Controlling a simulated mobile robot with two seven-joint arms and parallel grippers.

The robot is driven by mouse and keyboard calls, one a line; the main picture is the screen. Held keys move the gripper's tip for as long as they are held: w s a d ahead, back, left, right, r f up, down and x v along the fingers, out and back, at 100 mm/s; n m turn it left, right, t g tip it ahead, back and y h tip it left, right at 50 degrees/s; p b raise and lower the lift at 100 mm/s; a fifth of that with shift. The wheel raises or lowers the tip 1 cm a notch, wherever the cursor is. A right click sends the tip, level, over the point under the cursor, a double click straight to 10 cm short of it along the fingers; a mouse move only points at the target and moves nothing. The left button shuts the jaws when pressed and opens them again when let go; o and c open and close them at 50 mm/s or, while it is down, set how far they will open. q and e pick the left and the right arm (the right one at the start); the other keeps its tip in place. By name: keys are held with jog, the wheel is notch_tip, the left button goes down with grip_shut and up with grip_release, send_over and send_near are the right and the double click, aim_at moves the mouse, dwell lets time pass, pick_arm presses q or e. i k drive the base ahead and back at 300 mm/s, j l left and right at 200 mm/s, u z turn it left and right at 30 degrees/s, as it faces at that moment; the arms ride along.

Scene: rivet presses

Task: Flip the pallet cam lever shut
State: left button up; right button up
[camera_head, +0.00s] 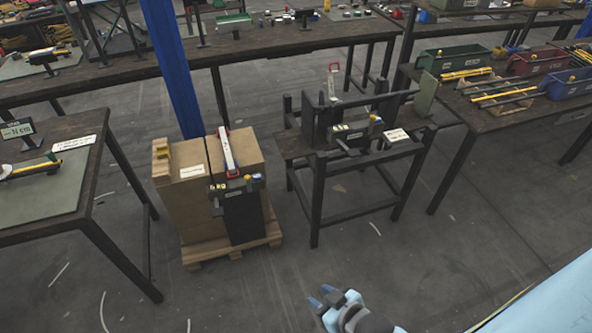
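The pallet cam lever (229,152) is a long pale bar with red near its ends. It slants up and away from a dark clamp (236,186) at the front top of a cardboard load. The load (182,210) stands on a wooden pallet (215,255), with a black panel (243,217) on its front. My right gripper (321,296) is low in the picture, to the right of and nearer than the pallet. Its two bluish fingertips look apart, with nothing between them. It is clear of the lever. My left gripper is not in view.
A dark metal stand (317,200) with a similar clamp and red-and-white lever (333,82) is right of the pallet. A blue post (172,70) rises behind the load. Workbenches (120,72) line the back and both sides. Open floor (370,250) lies in front.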

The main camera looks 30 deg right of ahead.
aim_at(247, 179)
jog(key=z, duration=0.4)
jog(key=i+l+u, duration=0.25)
jog(key=i, duration=0.3)
jog(key=i+l+u, duration=0.2)
jog(key=i, duration=0.4)
jog(key=i+l+u, duration=0.25)
jog(key=i, duration=0.25)
jog(key=l, duration=0.1)
